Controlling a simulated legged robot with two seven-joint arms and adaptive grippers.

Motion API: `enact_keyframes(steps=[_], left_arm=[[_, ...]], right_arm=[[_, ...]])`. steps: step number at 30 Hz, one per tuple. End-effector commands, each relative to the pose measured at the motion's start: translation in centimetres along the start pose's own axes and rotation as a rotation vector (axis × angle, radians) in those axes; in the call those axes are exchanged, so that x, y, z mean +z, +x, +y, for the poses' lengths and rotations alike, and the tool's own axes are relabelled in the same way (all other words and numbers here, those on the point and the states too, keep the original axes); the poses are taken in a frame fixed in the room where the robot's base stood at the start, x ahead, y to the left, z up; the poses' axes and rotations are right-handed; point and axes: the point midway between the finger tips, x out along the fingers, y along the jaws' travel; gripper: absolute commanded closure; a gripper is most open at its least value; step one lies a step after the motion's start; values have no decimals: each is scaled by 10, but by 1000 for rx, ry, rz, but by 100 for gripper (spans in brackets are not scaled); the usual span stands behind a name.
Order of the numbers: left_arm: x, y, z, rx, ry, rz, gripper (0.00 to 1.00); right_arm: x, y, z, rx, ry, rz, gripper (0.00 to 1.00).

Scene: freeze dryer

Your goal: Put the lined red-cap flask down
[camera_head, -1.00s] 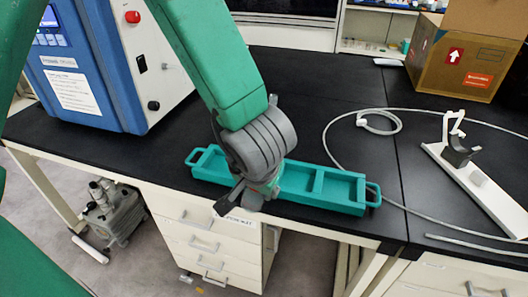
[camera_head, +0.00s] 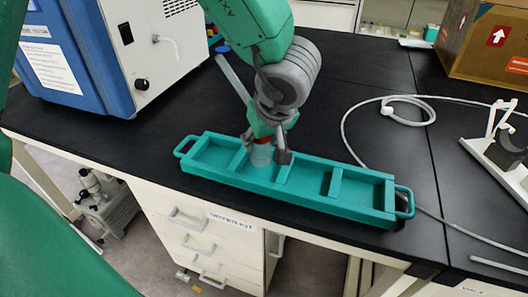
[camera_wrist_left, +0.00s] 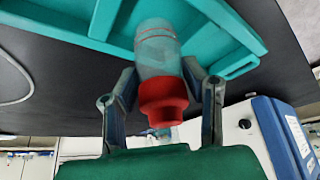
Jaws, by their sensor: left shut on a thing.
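The flask (camera_head: 261,156) is clear with a red cap, and a thin line crosses its body in the left wrist view (camera_wrist_left: 157,52). My left gripper (camera_head: 266,148) is shut on it near the red cap (camera_wrist_left: 163,98), with one finger on each side. The flask is roughly upright, base down, at the teal tray (camera_head: 300,197), over or in a compartment left of the tray's middle. I cannot tell whether its base touches the tray floor. The other compartments in view look empty. My right gripper is not in view.
The tray lies along the front edge of the black bench (camera_head: 350,75). A blue and white machine (camera_head: 85,60) stands at the left. A grey hose (camera_head: 347,140) curls behind the tray, with a white stand (camera_head: 500,165) and a cardboard box (camera_head: 485,50) at the right.

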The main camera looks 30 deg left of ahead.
Motion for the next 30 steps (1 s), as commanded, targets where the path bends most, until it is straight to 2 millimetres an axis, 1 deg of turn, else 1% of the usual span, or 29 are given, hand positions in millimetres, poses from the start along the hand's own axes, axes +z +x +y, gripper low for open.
enact_keyframes(steps=[1, 3, 10, 11, 12, 20, 23, 26, 30], left_arm=[[5, 11, -1, -4, 3, 2, 96], [10, 19, 0, -4, 3, 2, 96], [14, 18, 3, -4, 4, 5, 96], [14, 18, 3, -5, 4, 5, 51], [14, 18, 3, -5, 5, 5, 41], [12, 19, 1, -3, 3, 3, 41], [10, 16, 0, -1, 2, 1, 41], [10, 5, 1, 0, 2, 1, 41], [10, -25, 2, 0, 2, 3, 41]], right_arm=[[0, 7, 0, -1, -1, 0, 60], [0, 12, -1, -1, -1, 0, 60], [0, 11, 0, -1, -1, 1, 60], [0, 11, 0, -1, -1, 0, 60], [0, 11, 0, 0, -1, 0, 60], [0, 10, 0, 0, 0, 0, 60], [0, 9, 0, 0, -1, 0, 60], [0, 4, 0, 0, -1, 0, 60], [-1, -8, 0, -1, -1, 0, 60]])
